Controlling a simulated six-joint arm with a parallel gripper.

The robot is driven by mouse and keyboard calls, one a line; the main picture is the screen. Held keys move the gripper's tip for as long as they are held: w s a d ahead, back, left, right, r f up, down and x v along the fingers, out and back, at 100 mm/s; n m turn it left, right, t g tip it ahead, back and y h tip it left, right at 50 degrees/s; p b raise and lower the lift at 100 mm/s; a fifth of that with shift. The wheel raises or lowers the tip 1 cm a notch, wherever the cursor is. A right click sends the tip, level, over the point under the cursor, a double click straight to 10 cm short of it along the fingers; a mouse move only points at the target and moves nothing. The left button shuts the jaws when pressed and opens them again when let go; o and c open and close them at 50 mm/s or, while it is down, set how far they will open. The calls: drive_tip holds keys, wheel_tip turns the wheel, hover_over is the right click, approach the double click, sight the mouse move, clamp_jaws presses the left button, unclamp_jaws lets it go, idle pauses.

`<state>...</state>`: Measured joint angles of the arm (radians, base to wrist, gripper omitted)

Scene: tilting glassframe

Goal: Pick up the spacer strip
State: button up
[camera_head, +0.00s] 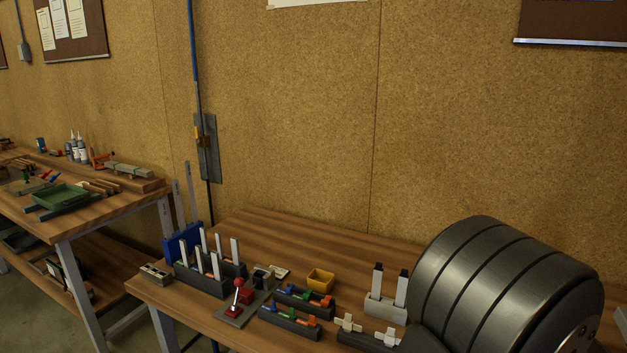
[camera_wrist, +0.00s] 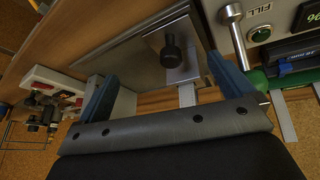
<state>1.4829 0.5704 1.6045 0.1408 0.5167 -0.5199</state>
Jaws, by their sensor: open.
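In the wrist view my gripper (camera_wrist: 161,68) is open, its two blue fingers wide apart with nothing held between them. Beyond the fingers lies a metal plate (camera_wrist: 128,62) with a black knob (camera_wrist: 171,53). A narrow pale strip (camera_wrist: 187,94) shows below the knob, between the fingers; I cannot tell whether it is the spacer strip. Another pale strip (camera_wrist: 284,121) shows at the right. In the head view several white strips (camera_head: 235,250) stand upright in dark racks (camera_head: 200,281). Two more dark-tipped strips (camera_head: 401,290) stand in a pale block (camera_head: 385,309). My gripper is outside the head view.
In the head view a yellow bin (camera_head: 320,281) and a red-knobbed lever (camera_head: 238,284) stand among the racks. The back of the bench (camera_head: 290,233) is clear.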

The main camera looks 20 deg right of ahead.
drive_tip(key=c, duration=1.2)
drive_tip(key=shift+o, duration=0.2)
wheel_tip(320, 180, up, 19)
drive_tip(key=n+t+y, duration=0.2)
drive_tip(key=n, duration=0.1)
drive_tip(key=w+x, duration=0.1)
drive_tip(key=x, duration=1.5)
drive_tip(key=shift+d, duration=0.5)
